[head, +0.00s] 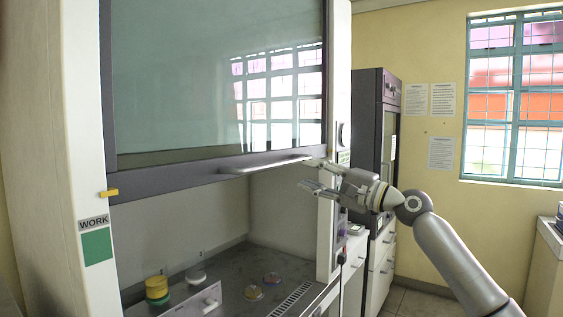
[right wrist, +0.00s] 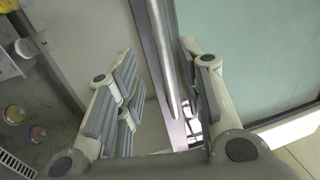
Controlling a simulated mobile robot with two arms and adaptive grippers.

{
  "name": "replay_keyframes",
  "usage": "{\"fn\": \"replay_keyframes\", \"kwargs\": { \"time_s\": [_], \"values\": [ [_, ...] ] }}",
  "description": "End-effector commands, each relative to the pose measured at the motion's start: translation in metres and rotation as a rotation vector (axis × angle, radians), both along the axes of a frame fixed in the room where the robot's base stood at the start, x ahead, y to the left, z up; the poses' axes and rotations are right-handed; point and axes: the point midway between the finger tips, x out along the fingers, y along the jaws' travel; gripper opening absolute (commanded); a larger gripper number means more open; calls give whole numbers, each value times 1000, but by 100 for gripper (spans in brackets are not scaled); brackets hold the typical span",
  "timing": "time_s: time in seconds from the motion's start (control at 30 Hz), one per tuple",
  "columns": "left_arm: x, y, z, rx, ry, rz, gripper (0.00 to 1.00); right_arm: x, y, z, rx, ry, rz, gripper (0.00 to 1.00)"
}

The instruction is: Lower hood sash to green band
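The hood sash (head: 215,75) is a large glass pane with a dark lower frame, standing raised over the open work space. A light bar handle (head: 265,164) runs along its lower frame; it also shows in the right wrist view (right wrist: 163,50). A yellow marker (head: 108,193) at the sash's lower left edge is above the green band (head: 97,246) under the WORK label. My right gripper (head: 309,173) is at the handle's right end. In the right wrist view its fingers (right wrist: 155,57) are spread, with the handle appearing between them; contact cannot be told. My left gripper is out of view.
Inside the hood, a yellow container (head: 157,288), a white panel (head: 200,302) and small round dishes (head: 271,278) sit on the dark work surface. The hood's right post (head: 328,235) is close beside my gripper. A dark cabinet (head: 368,125) stands behind my arm.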

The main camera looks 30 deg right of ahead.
Motion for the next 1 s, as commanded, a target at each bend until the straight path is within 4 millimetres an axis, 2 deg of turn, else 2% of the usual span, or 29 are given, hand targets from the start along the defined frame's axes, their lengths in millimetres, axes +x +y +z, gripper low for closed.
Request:
{"fn": "replay_keyframes", "kwargs": {
  "time_s": [0.03,0.2,0.5,0.7,0.93,1.0],
  "values": [
    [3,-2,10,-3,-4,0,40,6,3,8,2,-3,2,35],
    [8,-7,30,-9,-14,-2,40,34,15,15,3,-3,1,35],
    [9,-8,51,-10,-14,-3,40,76,31,20,2,-1,-1,35],
    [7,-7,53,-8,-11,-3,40,86,35,19,-1,-1,-2,35],
    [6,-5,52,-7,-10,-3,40,86,35,18,-2,-1,-3,35],
    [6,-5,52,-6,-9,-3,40,86,35,18,-2,-1,-3,28]
  ]
}}
